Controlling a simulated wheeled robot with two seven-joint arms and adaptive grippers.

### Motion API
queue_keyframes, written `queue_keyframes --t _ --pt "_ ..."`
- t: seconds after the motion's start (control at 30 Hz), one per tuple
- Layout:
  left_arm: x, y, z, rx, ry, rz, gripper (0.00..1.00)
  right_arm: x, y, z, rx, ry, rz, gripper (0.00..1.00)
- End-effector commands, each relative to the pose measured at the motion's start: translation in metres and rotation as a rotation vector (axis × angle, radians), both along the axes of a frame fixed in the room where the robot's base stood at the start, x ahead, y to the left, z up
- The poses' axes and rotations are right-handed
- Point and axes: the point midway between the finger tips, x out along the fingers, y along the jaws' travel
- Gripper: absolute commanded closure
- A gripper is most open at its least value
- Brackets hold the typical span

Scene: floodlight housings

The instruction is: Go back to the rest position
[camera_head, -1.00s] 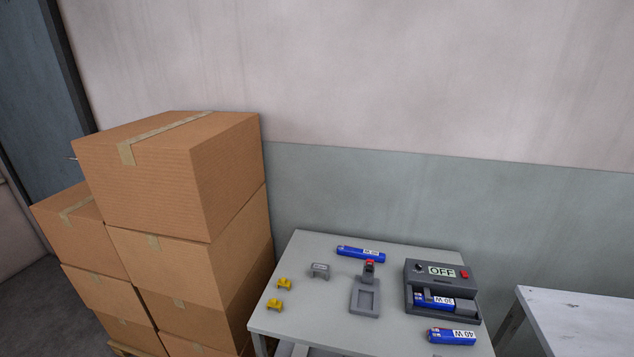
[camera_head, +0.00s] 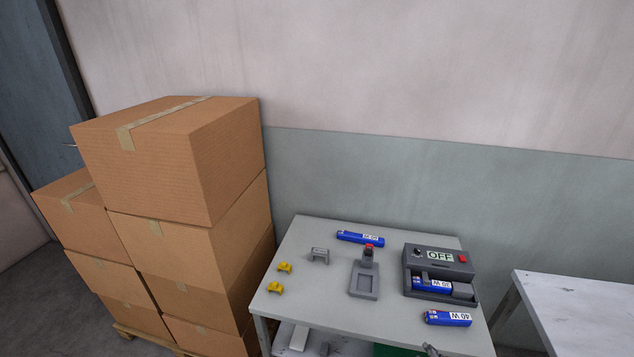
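A small dark grey piece (camera_head: 432,350) shows at the bottom edge, by the table's front edge. The grey table (camera_head: 325,300) holds a dark grey box with an OFF display (camera_head: 440,256) and a red button. A blue floodlight housing (camera_head: 432,285) lies in the box's slot. Another blue housing (camera_head: 448,318) lies in front of the box, and a third (camera_head: 360,237) lies at the back. A grey fixture (camera_head: 364,281) with a red-topped post stands mid-table.
Two yellow clips (camera_head: 280,278) and a grey clip (camera_head: 319,256) are on the table's left part. Stacked cardboard boxes (camera_head: 150,170) stand left of the table, close to it. A whitish table (camera_head: 575,305) stands at the right, with a gap between. The wall is behind.

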Motion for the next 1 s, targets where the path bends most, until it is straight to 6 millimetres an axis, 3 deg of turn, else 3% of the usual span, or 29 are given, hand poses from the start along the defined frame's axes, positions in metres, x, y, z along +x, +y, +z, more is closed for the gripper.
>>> queue_keyframes --t 1.0 --pt "0.000 0.000 0.000 0.000 0.000 0.000 0.60 -0.047 0.030 -0.011 0.486 0.271 -0.400 0.62"
